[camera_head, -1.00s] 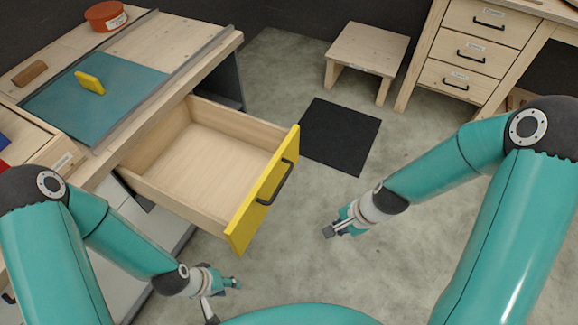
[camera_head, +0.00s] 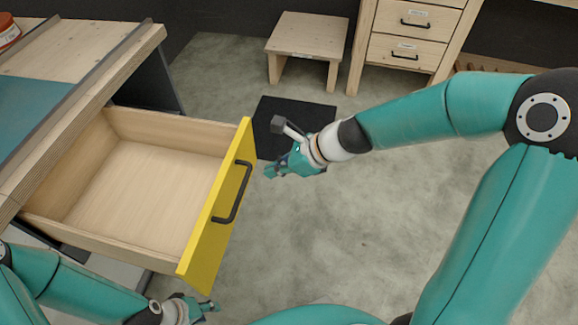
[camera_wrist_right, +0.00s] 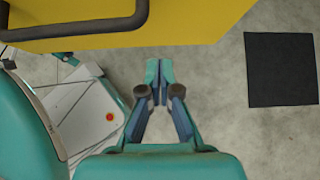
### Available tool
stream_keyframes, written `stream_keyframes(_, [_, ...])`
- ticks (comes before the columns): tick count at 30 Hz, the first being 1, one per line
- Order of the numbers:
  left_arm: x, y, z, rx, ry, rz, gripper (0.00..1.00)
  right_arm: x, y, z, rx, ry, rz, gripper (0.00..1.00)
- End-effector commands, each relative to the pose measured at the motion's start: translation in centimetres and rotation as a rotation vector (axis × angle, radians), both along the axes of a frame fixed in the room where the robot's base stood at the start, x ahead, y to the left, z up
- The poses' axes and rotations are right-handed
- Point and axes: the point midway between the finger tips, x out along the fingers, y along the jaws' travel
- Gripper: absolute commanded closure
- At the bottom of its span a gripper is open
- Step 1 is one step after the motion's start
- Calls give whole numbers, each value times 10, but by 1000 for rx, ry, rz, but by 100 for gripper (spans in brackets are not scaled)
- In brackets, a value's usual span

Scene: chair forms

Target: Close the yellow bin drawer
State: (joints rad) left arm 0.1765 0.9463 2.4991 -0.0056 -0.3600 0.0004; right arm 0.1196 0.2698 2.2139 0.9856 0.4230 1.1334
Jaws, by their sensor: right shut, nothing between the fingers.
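The drawer (camera_head: 150,185) is pulled far out of the workbench and is empty inside. It has a yellow front (camera_head: 208,250) with a black bar handle (camera_head: 238,195). My right gripper (camera_head: 270,171) is shut and empty, just right of the front's far end, beside the handle side. In the right wrist view the yellow front (camera_wrist_right: 200,25) spans the top, and my right gripper's closed fingertips (camera_wrist_right: 159,65) show a little below its edge, with nothing between them. My left gripper (camera_head: 207,307) is low at the bottom edge, below the drawer's near corner; its finger state is unclear.
The workbench (camera_head: 95,95) with a teal mat stands at left. A black floor mat (camera_head: 310,112) lies beyond my right gripper. A wooden stool (camera_head: 306,38) and a drawer cabinet (camera_head: 408,50) stand at the back. The floor right of the drawer is clear.

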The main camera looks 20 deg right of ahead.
Motion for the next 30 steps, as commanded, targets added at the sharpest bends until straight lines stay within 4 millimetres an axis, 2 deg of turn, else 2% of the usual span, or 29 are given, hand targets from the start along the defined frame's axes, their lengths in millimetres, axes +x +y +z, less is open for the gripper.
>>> stream_keyframes(1, [0,0,-10,0,0,0,60,5,8,-13,0,1,5,100])
stream_keyframes(3, [0,0,-15,0,0,0,60,10,16,-22,0,0,6,100])
stream_keyframes(5, [0,0,-10,0,1,0,60,17,24,-16,-1,-3,7,100])
stream_keyframes(12, [0,0,-9,0,0,0,60,31,44,-16,0,-1,5,100])
stream_keyframes(30, [0,0,-8,0,0,0,60,36,48,-16,-1,-2,-4,100])
